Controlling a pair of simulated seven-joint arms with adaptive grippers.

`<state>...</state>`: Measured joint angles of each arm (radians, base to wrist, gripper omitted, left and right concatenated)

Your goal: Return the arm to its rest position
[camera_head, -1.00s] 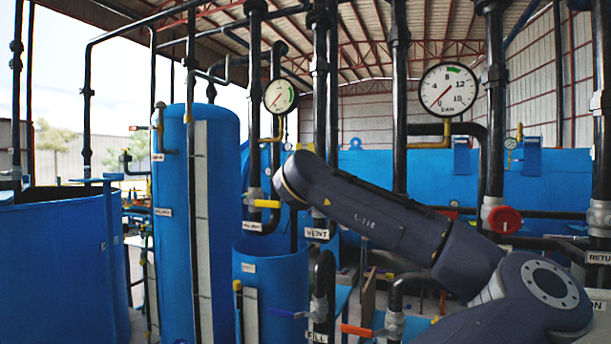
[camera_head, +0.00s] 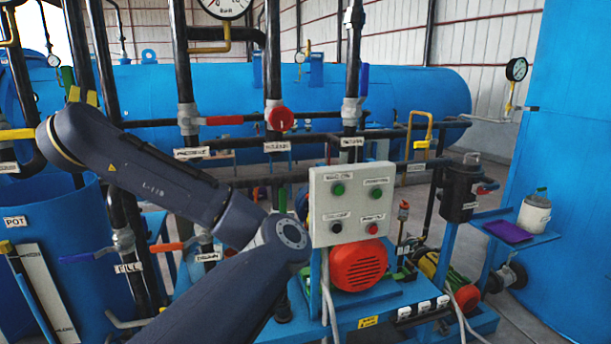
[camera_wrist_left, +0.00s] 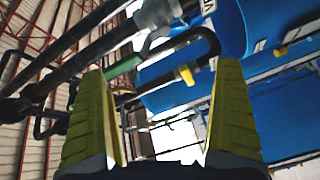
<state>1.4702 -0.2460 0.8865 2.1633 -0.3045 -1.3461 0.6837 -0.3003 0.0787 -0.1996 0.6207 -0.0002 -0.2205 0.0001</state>
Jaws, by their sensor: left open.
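My left arm comes in from the lower middle of the head view, and its dark forearm rises to the upper left. The yellow fingertips of my left gripper (camera_head: 83,95) show just above the forearm's far end, pointing up, and the rest of the gripper is hidden behind it. In the left wrist view, the gripper (camera_wrist_left: 162,72) has its two yellow fingers wide apart with nothing held between them. A green lever (camera_head: 68,77) is close to the fingertips in the head view. I cannot tell whether they touch. My right gripper is not in view.
Black vertical pipes (camera_head: 181,60) stand close around the forearm. A grey control box (camera_head: 351,204) and a red motor (camera_head: 358,264) are to its right. A blue pot (camera_head: 45,225) is at lower left, and a large blue vessel (camera_head: 400,90) lies behind.

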